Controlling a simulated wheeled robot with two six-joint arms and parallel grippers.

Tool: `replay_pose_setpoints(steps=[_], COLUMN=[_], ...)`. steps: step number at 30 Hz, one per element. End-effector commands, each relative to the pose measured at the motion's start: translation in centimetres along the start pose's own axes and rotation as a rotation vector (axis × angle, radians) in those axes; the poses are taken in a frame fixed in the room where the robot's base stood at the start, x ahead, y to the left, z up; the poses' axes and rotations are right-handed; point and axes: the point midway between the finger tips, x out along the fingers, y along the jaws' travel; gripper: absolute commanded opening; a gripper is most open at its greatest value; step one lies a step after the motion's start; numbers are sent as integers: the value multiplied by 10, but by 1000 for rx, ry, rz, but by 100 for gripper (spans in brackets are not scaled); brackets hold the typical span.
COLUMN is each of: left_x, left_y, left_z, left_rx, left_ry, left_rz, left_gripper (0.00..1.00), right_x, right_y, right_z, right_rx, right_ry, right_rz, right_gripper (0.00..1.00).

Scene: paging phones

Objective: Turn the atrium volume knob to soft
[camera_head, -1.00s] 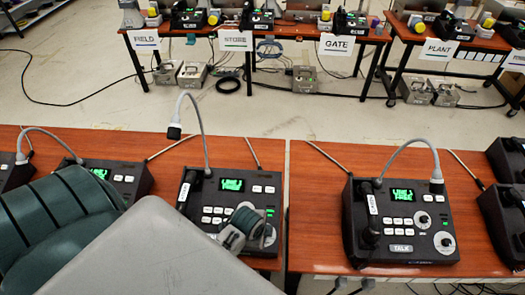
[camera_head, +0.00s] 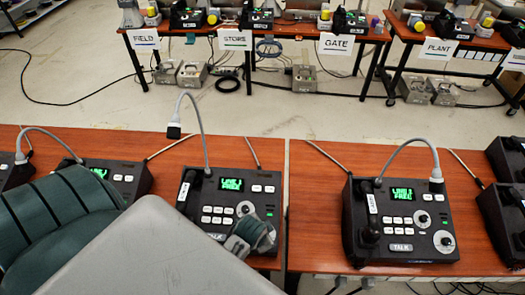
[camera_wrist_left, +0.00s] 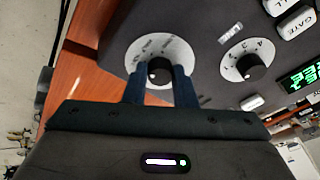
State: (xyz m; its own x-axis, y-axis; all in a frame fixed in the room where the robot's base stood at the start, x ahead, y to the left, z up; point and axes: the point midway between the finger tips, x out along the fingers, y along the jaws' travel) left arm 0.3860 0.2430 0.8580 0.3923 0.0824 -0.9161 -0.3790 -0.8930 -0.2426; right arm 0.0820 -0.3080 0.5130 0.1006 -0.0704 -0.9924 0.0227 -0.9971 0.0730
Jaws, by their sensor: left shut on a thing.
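A black desk phone console (camera_head: 205,190) with a green display stands on the wooden table, left of centre in the head view. In the left wrist view, its black knob (camera_wrist_left: 160,68) sits on a round white dial (camera_wrist_left: 135,58) with small markings I cannot read surely. My left gripper (camera_wrist_left: 161,80) has its two dark fingers on either side of this knob, shut on it. In the head view, my left gripper (camera_head: 255,232) covers the console's lower right corner and hides the knob. A second knob (camera_wrist_left: 251,67) on its own white dial is free beside it. My right gripper is not in view.
A similar console (camera_head: 400,215) stands on the right table, with more at both edges. A grey gooseneck microphone (camera_head: 195,115) rises behind the held console. White keys (camera_head: 215,215) lie close to my gripper. Labelled tables (camera_head: 300,45) stand across the open floor.

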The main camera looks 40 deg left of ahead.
Motion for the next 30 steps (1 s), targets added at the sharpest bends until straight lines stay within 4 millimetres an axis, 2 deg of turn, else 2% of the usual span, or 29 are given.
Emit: replay_pose_setpoints(steps=[14, 15, 18, 26, 30], left_x=[0, 0, 0, 0, -7], left_y=[0, 0, 0, 0, 0], left_z=[1, 1, 1, 0, 0], left_rx=[-12, -12, -12, -12, -12], left_ry=[-2, -2, -2, -1, 1], left_rz=[-2, -2, -2, -2, -2], left_gripper=[1, 30, 46, 46, 46], right_x=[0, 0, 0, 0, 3], right_y=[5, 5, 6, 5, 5], right_z=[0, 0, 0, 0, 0], right_rx=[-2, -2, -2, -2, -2], right_ry=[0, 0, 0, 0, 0], right_rz=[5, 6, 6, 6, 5], right_gripper=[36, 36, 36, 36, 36])
